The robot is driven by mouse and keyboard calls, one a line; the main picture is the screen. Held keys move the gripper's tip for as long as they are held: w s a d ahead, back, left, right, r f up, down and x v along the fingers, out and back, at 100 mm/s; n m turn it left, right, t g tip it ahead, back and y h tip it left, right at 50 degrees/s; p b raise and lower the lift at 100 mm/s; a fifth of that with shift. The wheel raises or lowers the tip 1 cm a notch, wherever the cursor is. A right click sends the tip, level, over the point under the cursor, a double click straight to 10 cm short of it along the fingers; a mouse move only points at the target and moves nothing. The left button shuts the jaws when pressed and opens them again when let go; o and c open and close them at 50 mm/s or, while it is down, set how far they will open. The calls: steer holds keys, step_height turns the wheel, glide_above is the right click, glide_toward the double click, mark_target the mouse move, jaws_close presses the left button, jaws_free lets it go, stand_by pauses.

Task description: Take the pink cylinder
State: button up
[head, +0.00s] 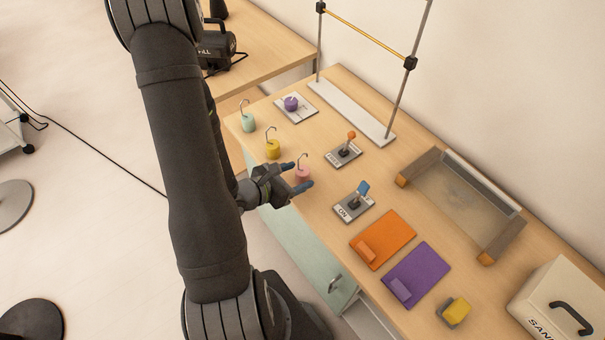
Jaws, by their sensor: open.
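The pink cylinder (302,175) stands near the front edge of the wooden table (325,225), with a metal hook rising from its top. My gripper (299,177) is open and reaches in from the left, with its two blue-tipped fingers on either side of the pink cylinder in the head view. I cannot tell whether a finger touches it. The lower part of the cylinder is partly hidden by the near finger.
A yellow hooked cylinder (272,149) and a mint one (247,122) stand farther along the front edge. Two lever switches, one orange-tipped (344,151) and one blue-tipped (354,203), stand to the right. Orange (388,236) and purple (422,270) mats lie nearer.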

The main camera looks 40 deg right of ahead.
mark_target(307, 173)
steer(key=shift+f+x, duration=0.2)
steer(key=shift+x, duration=2.25)
steer(key=shift+a, duration=0.15)
steer(key=c, duration=1.1)
